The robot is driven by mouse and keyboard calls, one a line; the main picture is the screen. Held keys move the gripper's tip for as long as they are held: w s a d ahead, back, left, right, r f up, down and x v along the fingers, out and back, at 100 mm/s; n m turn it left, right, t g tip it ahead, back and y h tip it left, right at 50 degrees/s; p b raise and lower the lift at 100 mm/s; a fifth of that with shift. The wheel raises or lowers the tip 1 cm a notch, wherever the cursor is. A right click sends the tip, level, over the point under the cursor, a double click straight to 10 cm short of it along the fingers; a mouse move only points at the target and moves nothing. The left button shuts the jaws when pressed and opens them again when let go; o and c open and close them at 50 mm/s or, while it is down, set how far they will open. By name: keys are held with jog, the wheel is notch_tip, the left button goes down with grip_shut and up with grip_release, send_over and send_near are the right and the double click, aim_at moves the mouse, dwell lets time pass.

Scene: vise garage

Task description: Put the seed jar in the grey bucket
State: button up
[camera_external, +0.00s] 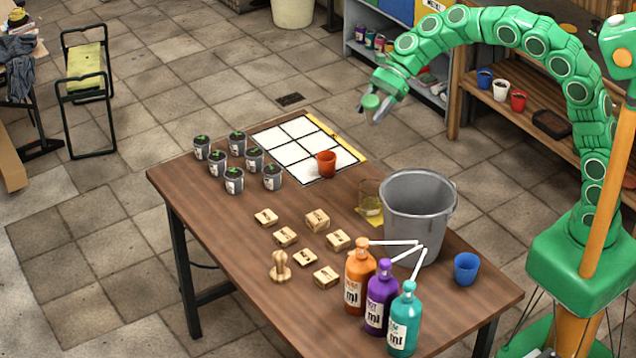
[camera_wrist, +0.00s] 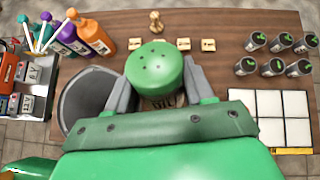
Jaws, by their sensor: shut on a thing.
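The seed jar (camera_wrist: 155,72) shows in the wrist view as a round green lid with small holes, between the two grey fingers of my gripper (camera_wrist: 158,88). In the external view my gripper (camera_external: 376,106) is shut on the jar (camera_external: 371,102), high above the table's far right side. Most of the jar's body is hidden. The grey bucket (camera_external: 412,212) stands upright on the table, below and apart from the gripper. In the wrist view the bucket (camera_wrist: 84,98) lies left of the jar, partly covered by my gripper.
Orange, purple and teal bottles (camera_external: 381,300) with raised pump spouts stand in front of the bucket. A clear glass (camera_external: 369,194) stands at its left and a blue cup (camera_external: 466,268) at its right. Wooden blocks (camera_external: 285,236), seedling pots (camera_external: 234,180) and a white grid (camera_external: 296,145) lie farther left.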

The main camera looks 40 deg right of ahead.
jog(key=s+d+n+g+h, duration=0.1)
jog(key=s+n+h, duration=0.2)
jog(key=s+n, duration=1)
jog(key=s+d+n+h, duration=0.25)
jog(key=s+n, duration=0.25)
jog(key=n, duration=1.5)
notch_tip(320, 180, down, 16)
jog(key=shift+a+f, duration=0.25)
jog(key=shift+a, duration=0.1)
dwell(0.3)
